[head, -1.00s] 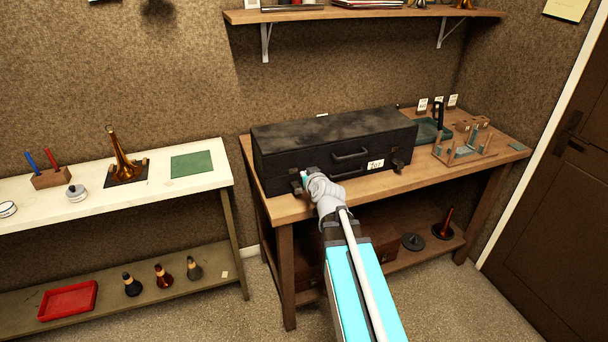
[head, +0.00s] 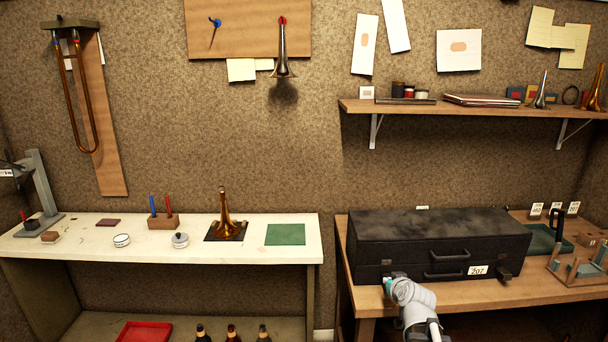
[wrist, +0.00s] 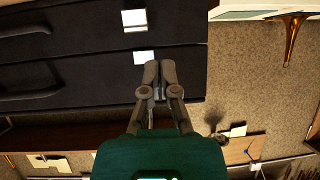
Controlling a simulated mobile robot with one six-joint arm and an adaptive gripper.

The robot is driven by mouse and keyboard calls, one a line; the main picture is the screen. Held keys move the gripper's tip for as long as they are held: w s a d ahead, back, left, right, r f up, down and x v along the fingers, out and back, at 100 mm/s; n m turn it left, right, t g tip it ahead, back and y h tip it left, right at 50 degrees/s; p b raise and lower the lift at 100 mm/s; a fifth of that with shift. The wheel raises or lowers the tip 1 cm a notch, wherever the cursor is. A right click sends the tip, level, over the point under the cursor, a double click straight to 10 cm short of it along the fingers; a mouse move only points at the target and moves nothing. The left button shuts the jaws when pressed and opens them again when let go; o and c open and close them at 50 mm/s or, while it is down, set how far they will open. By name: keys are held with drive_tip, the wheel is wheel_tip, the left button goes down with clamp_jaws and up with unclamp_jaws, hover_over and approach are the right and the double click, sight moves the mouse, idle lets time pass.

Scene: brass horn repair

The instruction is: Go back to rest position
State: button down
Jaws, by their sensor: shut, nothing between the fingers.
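My gripper (head: 388,284) is at the front left of a closed black case (head: 440,228), close to its left latch. Whether it touches the case cannot be told. In the wrist view my gripper (wrist: 158,72) has its two fingertips together with nothing between them. The dark case front (wrist: 90,75) fills the upper left of that view, with handles and white labels on it. My arm reaches up from the bottom edge of the head view.
The case stands on a wooden bench (head: 450,294) with a label 207. A white-topped bench (head: 80,245) to the left holds a brass horn bell (head: 228,220) and a green mat (head: 286,234). A wall shelf (head: 460,108) hangs above the case.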

drive_tip(key=s+a+f+g, duration=0.4)
drive_tip(key=s+g, duration=0.2)
drive_tip(key=s, duration=0.3)
drive_tip(key=s+a+f+g, duration=0.5)
drive_tip(key=s+g, duration=0.1)
drive_tip(key=s, duration=0.4)
drive_tip(key=shift+f+h, duration=0.25)
drive_tip(key=shift+h, duration=0.15)
drive_tip(key=shift+d, duration=0.1)
